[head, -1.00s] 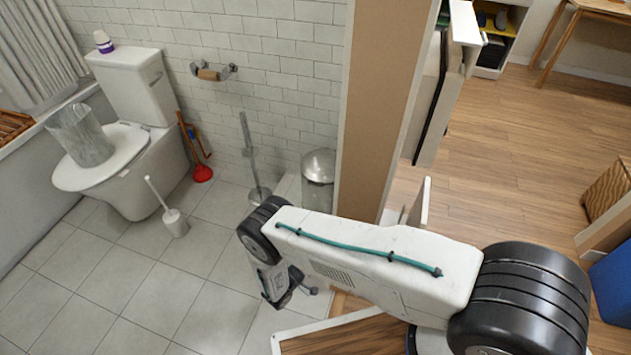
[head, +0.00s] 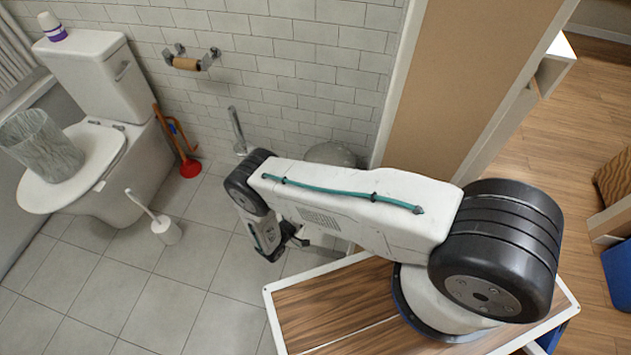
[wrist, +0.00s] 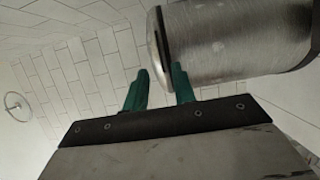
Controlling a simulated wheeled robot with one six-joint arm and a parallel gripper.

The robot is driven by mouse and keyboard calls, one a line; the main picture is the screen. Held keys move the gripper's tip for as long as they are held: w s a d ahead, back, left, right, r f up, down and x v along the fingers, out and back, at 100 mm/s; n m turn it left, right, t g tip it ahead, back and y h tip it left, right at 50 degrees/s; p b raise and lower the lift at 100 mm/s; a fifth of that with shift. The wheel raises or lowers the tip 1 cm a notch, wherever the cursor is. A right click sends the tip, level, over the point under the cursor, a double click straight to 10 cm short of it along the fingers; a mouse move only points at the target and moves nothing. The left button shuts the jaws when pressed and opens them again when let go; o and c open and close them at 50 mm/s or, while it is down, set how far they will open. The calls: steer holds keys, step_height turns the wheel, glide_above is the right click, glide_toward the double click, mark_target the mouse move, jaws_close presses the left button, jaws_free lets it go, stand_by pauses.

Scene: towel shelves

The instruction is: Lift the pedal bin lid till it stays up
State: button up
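The pedal bin (head: 332,154) is a brushed metal cylinder by the wall's end. In the head view only its domed top shows above my arm, and the rest is hidden. In the wrist view the bin body (wrist: 235,42) lies sideways at upper right. Its lid (wrist: 153,42) is at the body's left end and looks closed. My gripper (wrist: 160,72) is open, its two teal fingers apart. The lid's edge appears between the fingertips; I cannot tell whether they touch it. In the head view my gripper (head: 284,248) points down, left of and below the bin.
A toilet (head: 95,165) with a wire-mesh basket (head: 42,145) on its lid stands at left. A toilet brush (head: 165,230) and a red plunger (head: 190,167) stand on the tiles. A wall end (head: 470,85) rises right of the bin. Tiled floor at lower left is clear.

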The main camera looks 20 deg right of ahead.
steer(key=x, duration=0.7)
steer(key=shift+w+d, duration=0.15)
steer(key=shift+d, duration=0.1)
jaws_close()
